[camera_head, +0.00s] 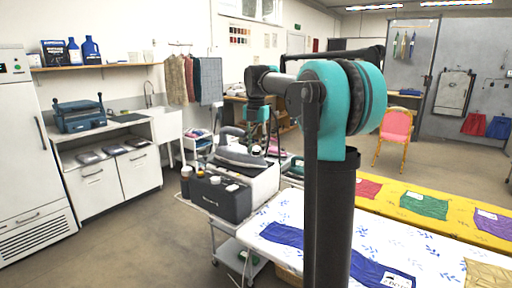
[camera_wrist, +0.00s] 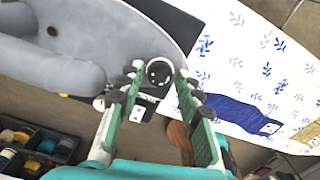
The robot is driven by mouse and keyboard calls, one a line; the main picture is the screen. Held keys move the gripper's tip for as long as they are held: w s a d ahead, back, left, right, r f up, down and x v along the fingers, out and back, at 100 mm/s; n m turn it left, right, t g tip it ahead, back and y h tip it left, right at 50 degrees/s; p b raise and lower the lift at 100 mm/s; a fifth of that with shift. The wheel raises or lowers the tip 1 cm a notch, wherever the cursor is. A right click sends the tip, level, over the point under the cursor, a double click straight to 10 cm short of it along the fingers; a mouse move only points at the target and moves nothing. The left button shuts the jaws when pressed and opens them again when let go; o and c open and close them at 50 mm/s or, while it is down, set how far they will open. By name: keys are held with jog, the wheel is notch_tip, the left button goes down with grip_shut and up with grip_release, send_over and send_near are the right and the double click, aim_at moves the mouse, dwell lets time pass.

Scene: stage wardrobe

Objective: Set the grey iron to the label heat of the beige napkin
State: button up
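The grey iron (camera_head: 240,157) rests on top of a dark grey and white station on a trolley. In the wrist view its pale grey body and handle (camera_wrist: 60,75) fill the upper left. A round dial with a white ring and black centre (camera_wrist: 159,72) sits at its end. My gripper (camera_wrist: 157,74) is open, with one fingertip on each side of the dial; contact is unclear. The dial's setting is not readable. A beige napkin (camera_head: 487,274) lies on the white patterned cloth at the lower right, partly cut off. It also shows in the wrist view (camera_wrist: 304,133); its label is not readable.
A blue napkin (camera_head: 283,235) with a white label lies on the white patterned cloth (camera_head: 410,245). A yellow table (camera_head: 395,207) holds red, green and purple cloths. In the wrist view, a dark tray of spools (camera_wrist: 32,140) is at the lower left.

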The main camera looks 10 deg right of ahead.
grip_shut()
